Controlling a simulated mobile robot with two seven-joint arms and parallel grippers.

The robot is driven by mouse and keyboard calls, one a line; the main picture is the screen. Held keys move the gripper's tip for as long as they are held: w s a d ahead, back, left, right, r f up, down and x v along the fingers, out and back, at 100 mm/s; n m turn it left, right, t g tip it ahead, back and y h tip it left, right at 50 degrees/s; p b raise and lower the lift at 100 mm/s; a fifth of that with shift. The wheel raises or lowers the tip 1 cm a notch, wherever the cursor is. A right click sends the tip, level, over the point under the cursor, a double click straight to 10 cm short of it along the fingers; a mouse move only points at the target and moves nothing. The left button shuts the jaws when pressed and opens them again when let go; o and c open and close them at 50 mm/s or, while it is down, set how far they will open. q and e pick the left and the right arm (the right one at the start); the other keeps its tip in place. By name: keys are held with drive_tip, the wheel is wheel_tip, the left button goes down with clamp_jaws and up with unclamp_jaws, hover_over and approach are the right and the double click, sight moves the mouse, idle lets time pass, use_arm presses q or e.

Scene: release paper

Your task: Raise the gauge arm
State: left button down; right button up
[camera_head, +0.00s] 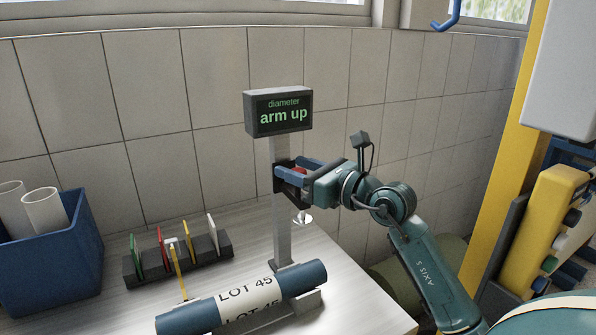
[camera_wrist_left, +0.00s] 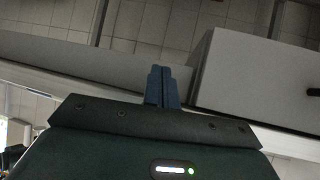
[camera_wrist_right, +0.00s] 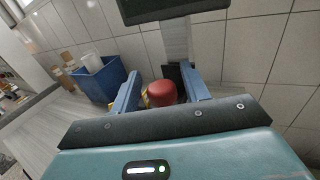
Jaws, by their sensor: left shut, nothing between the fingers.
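The gauge stands on the table with a grey post (camera_head: 282,235) and a display (camera_head: 278,112) that reads "diameter arm up". A dark carriage, the gauge arm (camera_head: 280,179), sits high on the post, well above the roll. Its red knob (camera_wrist_right: 161,93) shows in the right wrist view between the fingers of my right gripper (camera_wrist_right: 160,92). Those blue fingers are apart, with gaps beside the knob; in the head view this gripper (camera_head: 297,170) is at the post. My left gripper (camera_wrist_left: 161,85) is shut and empty, and shows only in its wrist view.
A dark blue roll (camera_head: 190,318) with a white "LOT 45" label lies below the gauge. A rack (camera_head: 215,248) with several coloured tags and a blue bin (camera_head: 50,260) with white tubes stand to the left. A tiled wall is behind; a yellow post (camera_head: 510,150) is at right.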

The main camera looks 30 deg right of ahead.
use_arm(q)
drive_tip(key=shift+r, duration=0.15)
use_arm(e)
drive_tip(key=shift+o, duration=0.3)
drive_tip(key=shift+f, duration=0.15)
drive_tip(key=shift+s+d+f, duration=0.15)
drive_tip(key=shift+s+d, duration=0.05)
drive_tip(key=shift+s, duration=0.2)
use_arm(q)
drive_tip(key=d+f+h+b, duration=0.1)
drive_tip(key=b, duration=0.3)
drive_tip(key=shift+w+d+t, duration=0.15)
drive_tip(key=shift+t, duration=0.15)
use_arm(e)
drive_tip(key=v, duration=1.2)
drive_tip(key=shift+r, duration=0.25)
drive_tip(key=shift+s, duration=0.15)
use_arm(q)
drive_tip(key=shift+f, duration=0.1)
